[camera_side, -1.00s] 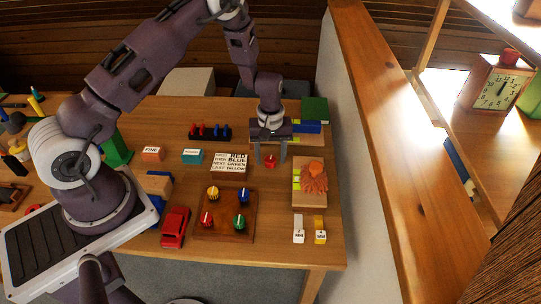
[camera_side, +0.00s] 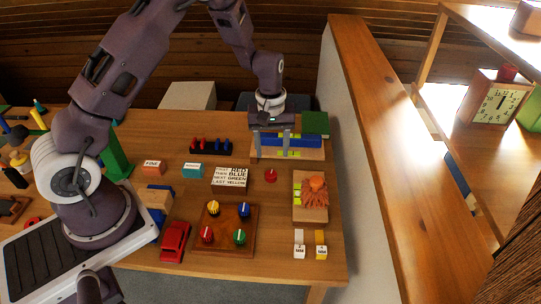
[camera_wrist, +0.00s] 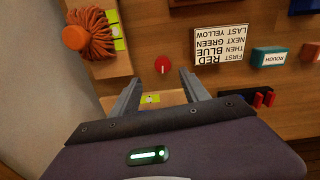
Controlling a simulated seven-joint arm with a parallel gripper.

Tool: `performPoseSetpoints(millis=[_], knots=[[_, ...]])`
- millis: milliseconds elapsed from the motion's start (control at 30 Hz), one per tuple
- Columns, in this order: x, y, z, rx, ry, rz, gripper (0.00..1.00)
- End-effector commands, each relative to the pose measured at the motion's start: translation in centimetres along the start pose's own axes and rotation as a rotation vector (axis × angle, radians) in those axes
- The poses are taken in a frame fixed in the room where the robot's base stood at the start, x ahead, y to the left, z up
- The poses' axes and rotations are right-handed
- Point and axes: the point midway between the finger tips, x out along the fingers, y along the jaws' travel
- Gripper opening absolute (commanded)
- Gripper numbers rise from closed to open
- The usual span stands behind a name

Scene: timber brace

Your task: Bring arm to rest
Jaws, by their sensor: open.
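My gripper (camera_side: 271,146) is above the back right part of the table, in front of a blue block (camera_side: 312,140) on a wooden board. Its two fingers are apart with nothing between them. In the wrist view, the gripper (camera_wrist: 160,92) also shows spread, empty fingers. A small red knob (camera_side: 271,175) sits on the table in front of the gripper and apart from it; it also shows in the wrist view (camera_wrist: 162,64).
A sign (camera_side: 230,176), a board with several coloured knobs (camera_side: 224,245), a red toy car (camera_side: 174,241) and a board with an orange stringy object (camera_side: 316,196) stand on the table. A pale wall (camera_side: 342,100) rises along the right edge.

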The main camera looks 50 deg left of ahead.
Motion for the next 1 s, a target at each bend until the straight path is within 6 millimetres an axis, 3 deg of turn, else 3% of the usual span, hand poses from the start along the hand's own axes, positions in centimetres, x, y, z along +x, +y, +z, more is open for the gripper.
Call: performPoseSetpoints(millis=[100, 200, 300, 400, 500, 633, 767, 1000], knots=[[-8.6, 0.4, 2.5, 0.125, 0.033, 0.094, 0.53], [-16.3, -1.2, 6.5, 0.284, 0.081, 0.168, 0.53], [-21.9, -4.3, 11.0, 0.449, 0.150, 0.216, 0.53], [-25.4, -8.3, 15.4, 0.607, 0.240, 0.237, 0.53], [-26.6, -12.2, 18.8, 0.736, 0.331, 0.231, 0.53], [-26.6, -15.4, 21.2, 0.837, 0.415, 0.209, 0.53], [-26.3, -16.6, 22.0, 0.871, 0.446, 0.197, 0.53], [-26.3, -16.6, 22.0, 0.871, 0.447, 0.197, 0.53]])
